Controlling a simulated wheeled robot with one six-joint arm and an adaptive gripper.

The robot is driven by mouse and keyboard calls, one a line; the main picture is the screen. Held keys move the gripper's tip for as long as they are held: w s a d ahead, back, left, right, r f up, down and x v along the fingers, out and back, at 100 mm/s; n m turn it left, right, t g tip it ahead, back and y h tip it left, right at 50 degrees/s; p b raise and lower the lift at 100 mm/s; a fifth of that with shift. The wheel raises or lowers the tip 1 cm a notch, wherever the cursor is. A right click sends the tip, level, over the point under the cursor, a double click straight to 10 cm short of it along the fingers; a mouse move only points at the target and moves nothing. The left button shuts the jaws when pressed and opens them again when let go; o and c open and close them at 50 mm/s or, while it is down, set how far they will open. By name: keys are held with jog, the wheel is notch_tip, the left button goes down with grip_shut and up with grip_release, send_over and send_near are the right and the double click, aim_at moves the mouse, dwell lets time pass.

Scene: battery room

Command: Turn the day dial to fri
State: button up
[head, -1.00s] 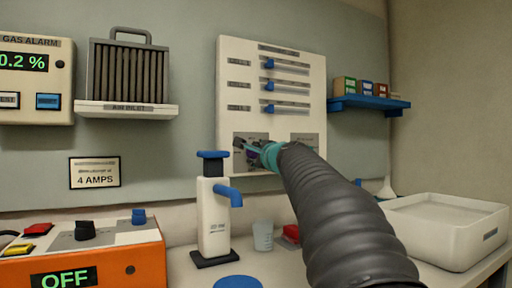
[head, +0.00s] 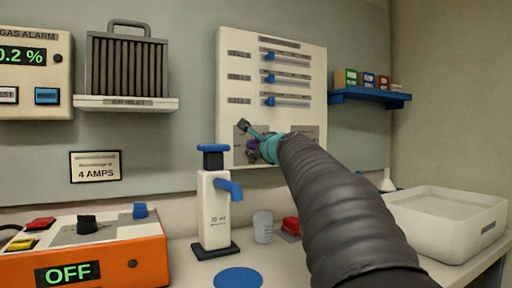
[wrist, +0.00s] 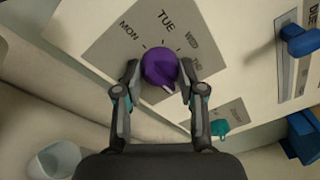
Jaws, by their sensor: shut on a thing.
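The day dial is a purple round knob (wrist: 158,66) on a grey plate (wrist: 100,35) marked MON, TUE and WED; a further label is partly covered by a finger. A pale mark shows on the dial's lower right side; which label it refers to I cannot tell. My gripper (wrist: 159,72) has one finger on each side of the dial and is shut on it. In the head view, my gripper (head: 252,141) is at the lower left of the white panel (head: 232,60); the dial there is mostly hidden.
Blue sliders (head: 270,78) sit above the dial on the panel. A teal knob (wrist: 219,128) is near it. Below stand a white pump bottle (head: 213,220), a clear cup (head: 263,228) and a red object (head: 291,226). A white tray (head: 440,245) is at right.

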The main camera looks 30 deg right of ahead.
jog(key=o, duration=1.1)
jog(key=shift+f, duration=0.1)
jog(key=shift+o, duration=0.2)
jog(key=shift+s, duration=0.1)
jog(key=s+a, duration=0.1)
jog(key=s, duration=1)
jog(key=shift+s, duration=0.4)
